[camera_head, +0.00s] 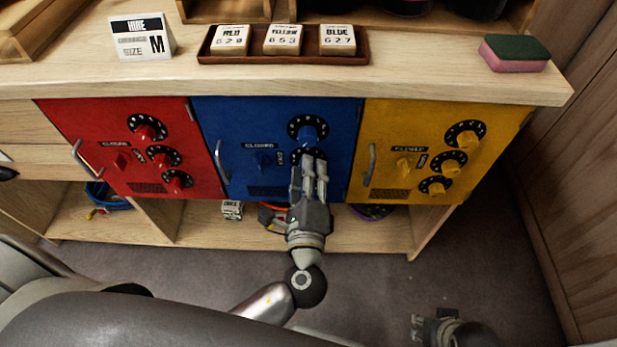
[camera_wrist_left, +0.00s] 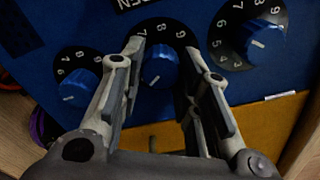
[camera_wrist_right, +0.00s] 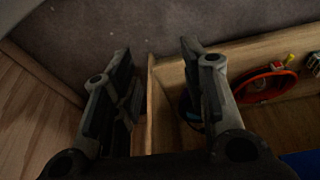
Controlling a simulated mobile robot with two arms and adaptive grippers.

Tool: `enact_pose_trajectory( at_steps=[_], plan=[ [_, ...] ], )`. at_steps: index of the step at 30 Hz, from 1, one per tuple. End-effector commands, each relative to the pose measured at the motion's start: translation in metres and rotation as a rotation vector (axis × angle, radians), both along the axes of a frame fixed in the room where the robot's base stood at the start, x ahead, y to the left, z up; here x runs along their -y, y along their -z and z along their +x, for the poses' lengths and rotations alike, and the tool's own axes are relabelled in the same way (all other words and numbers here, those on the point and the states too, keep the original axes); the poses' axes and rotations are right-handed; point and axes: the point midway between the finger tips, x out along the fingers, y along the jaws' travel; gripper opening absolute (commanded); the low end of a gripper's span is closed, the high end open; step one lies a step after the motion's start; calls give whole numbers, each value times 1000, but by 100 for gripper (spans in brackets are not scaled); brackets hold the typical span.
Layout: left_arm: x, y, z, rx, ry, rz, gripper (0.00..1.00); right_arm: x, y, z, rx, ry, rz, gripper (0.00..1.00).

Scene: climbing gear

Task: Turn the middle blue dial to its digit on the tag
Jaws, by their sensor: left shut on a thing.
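The blue locker door (camera_head: 235,130) has three stacked dials and a latch knob. The top blue dial (camera_head: 308,132) is clear in the head view, while my left gripper (camera_head: 313,160) covers most of the middle one. In the left wrist view, the fingers of my left gripper (camera_wrist_left: 168,88) are on either side of the middle blue dial (camera_wrist_left: 159,68), closed on its knob. The other two dials (camera_wrist_left: 76,82) (camera_wrist_left: 262,40) flank it. The blue tag (camera_head: 338,40) appears to read 627. My right gripper (camera_wrist_right: 160,75) is open and empty, low over the floor.
The red locker door (camera_head: 90,125) and yellow locker door (camera_head: 385,125) flank the blue one, each with its own dials and handle. Red and yellow tags share the wooden tray (camera_head: 285,60) on the counter. A sponge (camera_head: 515,53) lies right. Gear sits on the lower shelf.

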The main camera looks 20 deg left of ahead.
Motion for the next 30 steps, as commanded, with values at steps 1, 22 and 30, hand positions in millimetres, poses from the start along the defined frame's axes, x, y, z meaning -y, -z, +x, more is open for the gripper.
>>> enact_pose_trajectory(
  at_steps=[1, 22, 30],
  plan=[
    [-1, 3, 0, 13, -4, -41, 7, 0, -9, -1, 10, 1, 1, 40],
    [-1, 2, 0, 164, -5, -566, 7, -12, -58, 35, 267, -14, 49, 40],
    [-1, 2, 0, 216, -5, -747, 7, -38, -104, 107, 675, -42, 141, 40]
  ],
)
